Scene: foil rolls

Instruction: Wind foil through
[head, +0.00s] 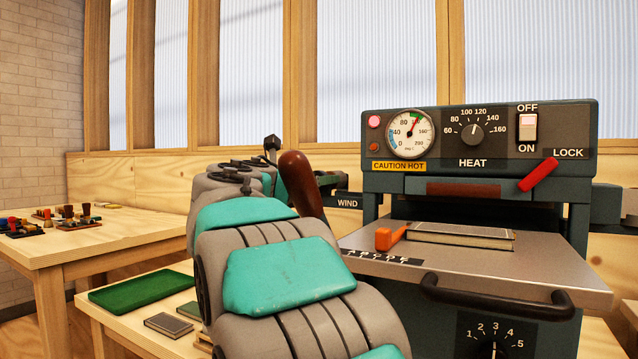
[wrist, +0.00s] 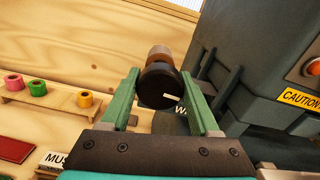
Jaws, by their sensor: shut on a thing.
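In the wrist view, my gripper (wrist: 160,82) has its two green fingers on either side of a dark round knob (wrist: 157,90) with a pale mark on its face, and is shut on it. A coppery brown cylinder (wrist: 159,53) shows just behind the knob. In the head view, the WIND label (head: 347,202) sits at the left side of the dark green press (head: 375,185); my arm largely hides my gripper and the knob there. No foil strip is clearly visible.
The press has a red LOCK lever (head: 538,174), a wooden-handled lever (head: 303,182) and a CAUTION HOT label (head: 399,166). A green mat (head: 142,288) lies on the lower left bench.

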